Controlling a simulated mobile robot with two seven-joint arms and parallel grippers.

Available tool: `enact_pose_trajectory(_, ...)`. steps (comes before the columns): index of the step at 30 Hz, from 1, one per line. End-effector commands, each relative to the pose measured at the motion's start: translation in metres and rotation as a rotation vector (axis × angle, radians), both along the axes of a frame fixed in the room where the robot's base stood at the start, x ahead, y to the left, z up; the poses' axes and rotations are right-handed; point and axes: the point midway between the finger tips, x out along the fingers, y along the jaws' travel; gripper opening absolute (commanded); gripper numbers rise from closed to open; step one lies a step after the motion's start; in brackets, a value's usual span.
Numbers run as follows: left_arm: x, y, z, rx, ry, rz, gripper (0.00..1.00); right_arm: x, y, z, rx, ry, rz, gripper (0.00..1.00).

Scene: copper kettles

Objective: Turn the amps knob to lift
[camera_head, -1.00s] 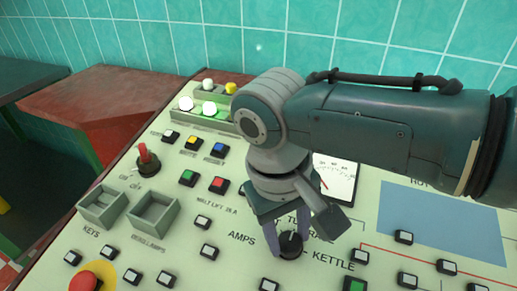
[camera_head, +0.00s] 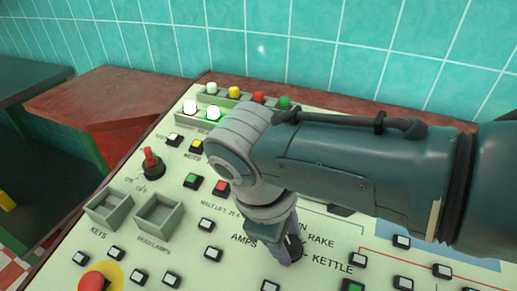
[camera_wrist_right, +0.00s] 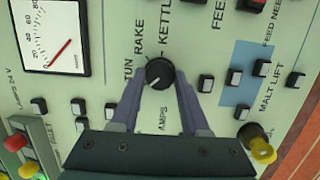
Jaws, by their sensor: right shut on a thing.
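The amps knob (camera_wrist_right: 159,73) is a round black knob on the cream panel, beside the AMPS, TUN RAKE and KETTLE lettering. A pale mark on it points to the lower left in the wrist view. In the head view the knob (camera_head: 294,248) is partly hidden behind my fingers. My right gripper (camera_wrist_right: 159,78) is shut on the knob, one finger on each side; in the head view the gripper (camera_head: 287,249) shows edge-on. No LIFT label by the knob is readable. My left gripper is out of view.
A dial meter (camera_wrist_right: 50,35) stands near the knob. Several small push-buttons surround it, such as one (camera_head: 270,286) in front. A red switch (camera_head: 151,162), two grey trays and a red emergency button (camera_head: 93,284) lie to the left. My right arm covers much of the panel's right side.

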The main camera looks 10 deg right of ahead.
Motion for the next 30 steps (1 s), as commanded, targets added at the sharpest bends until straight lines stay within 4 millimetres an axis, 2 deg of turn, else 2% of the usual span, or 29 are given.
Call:
enact_pose_trajectory(19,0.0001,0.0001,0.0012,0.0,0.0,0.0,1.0,-0.0005,0.0005,-0.0006,-0.008,0.006,0.051,0.0)
enact_pose_trajectory(20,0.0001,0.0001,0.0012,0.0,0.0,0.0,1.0,-0.0005,0.0005,-0.0007,-0.008,0.006,0.051,0.48)
enact_pose_trajectory(27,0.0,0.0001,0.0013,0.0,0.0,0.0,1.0,-0.0004,0.0003,-0.0004,-0.008,0.005,0.049,0.75)
enact_pose_trajectory(30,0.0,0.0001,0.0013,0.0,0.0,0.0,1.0,-0.0003,0.0002,-0.0003,-0.008,0.005,0.048,0.75)
